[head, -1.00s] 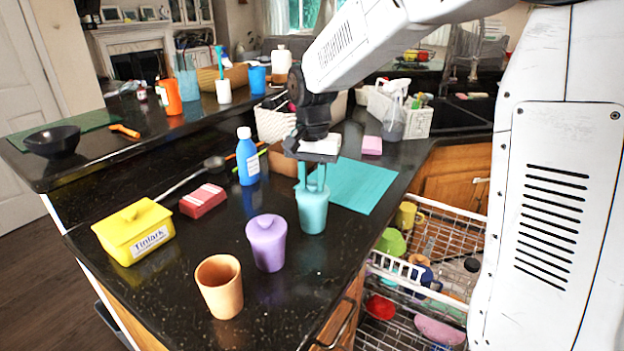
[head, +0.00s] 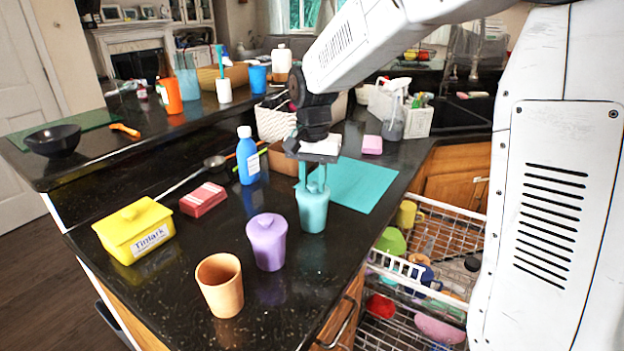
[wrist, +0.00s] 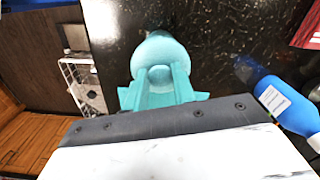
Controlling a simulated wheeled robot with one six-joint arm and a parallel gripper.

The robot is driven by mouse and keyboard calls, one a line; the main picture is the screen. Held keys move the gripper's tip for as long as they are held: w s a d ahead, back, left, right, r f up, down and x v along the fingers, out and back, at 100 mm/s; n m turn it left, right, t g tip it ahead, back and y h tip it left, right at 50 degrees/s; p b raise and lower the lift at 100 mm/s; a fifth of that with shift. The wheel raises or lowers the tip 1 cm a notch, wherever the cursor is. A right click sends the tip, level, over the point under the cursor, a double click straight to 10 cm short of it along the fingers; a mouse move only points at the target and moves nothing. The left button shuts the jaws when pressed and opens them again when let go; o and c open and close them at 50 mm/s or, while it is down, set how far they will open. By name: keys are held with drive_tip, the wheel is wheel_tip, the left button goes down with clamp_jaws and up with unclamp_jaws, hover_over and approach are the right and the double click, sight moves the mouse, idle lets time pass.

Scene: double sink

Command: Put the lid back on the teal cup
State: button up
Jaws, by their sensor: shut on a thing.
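The teal cup (head: 312,213) stands upright on the black counter, in front of the teal mat. Its teal lid (wrist: 158,50) is at the cup's mouth and looks seated, though the fingers partly hide the seam. My gripper (head: 313,186) points straight down over the cup. Its teal fingers are shut on the lid's knob, which shows between the fingertips in the wrist view (wrist: 160,74). The cup's body is mostly hidden under the lid in the wrist view.
A lidded purple cup (head: 267,243) and an open orange cup (head: 220,286) stand to the left. A blue bottle (head: 247,156) stands behind left. The teal mat (head: 358,184) lies behind right. An open dishwasher rack (head: 440,240) is right of the counter edge.

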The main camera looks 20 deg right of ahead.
idle(0.3)
drive_tip(key=o, duration=1.5)
drive_tip(key=shift+w+r, duration=0.1)
drive_tip(key=shift+r, duration=3.4)
clamp_jaws()
drive_tip(key=shift+f, duration=0.2)
drive_tip(key=shift+f, duration=2.65)
